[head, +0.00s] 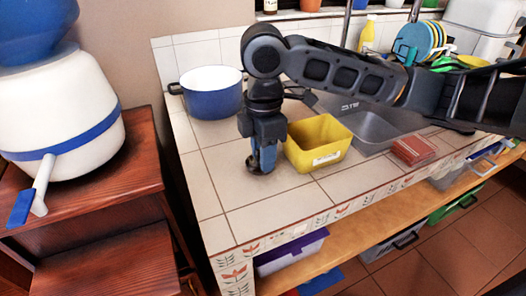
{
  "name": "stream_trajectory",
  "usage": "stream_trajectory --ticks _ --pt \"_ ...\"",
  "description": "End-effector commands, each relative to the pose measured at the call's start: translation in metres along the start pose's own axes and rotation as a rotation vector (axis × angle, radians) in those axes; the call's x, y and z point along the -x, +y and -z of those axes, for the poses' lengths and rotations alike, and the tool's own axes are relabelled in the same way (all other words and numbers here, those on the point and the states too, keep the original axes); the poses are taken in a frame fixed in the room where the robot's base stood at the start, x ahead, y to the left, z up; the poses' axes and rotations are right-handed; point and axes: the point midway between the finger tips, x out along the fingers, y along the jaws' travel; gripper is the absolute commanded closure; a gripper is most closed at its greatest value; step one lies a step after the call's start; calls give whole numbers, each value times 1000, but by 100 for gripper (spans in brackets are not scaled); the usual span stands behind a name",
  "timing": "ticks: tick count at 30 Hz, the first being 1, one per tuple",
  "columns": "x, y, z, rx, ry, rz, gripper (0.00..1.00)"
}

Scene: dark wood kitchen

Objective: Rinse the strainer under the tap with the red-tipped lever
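My gripper (262,162) points straight down at the tiled counter, just left of a yellow tub. A small dark, rounded thing (252,165) shows at its fingertips; I cannot tell if it is the strainer or if the fingers grip it. The grey sink (372,131) is behind and to the right of the tub, partly hidden by my arm. An upright metal pipe (347,22) rises behind my arm and may be part of a tap. No red-tipped lever is visible.
The yellow tub (318,157) stands close beside my gripper. A blue pot (211,104) is at the back left, and a reddish block (413,151) at the right. A white dispenser (75,110) with a blue-tipped lever stands far left. The front-left counter is clear.

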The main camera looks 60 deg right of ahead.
Motion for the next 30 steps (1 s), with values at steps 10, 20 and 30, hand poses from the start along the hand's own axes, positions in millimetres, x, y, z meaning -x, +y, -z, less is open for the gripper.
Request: stream_trajectory --ticks 10,20,30 --pt "50 0 1 2 1 -4 65" --pt "109 1 0 1 -1 -3 65" --pt "123 0 0 1 0 0 65"
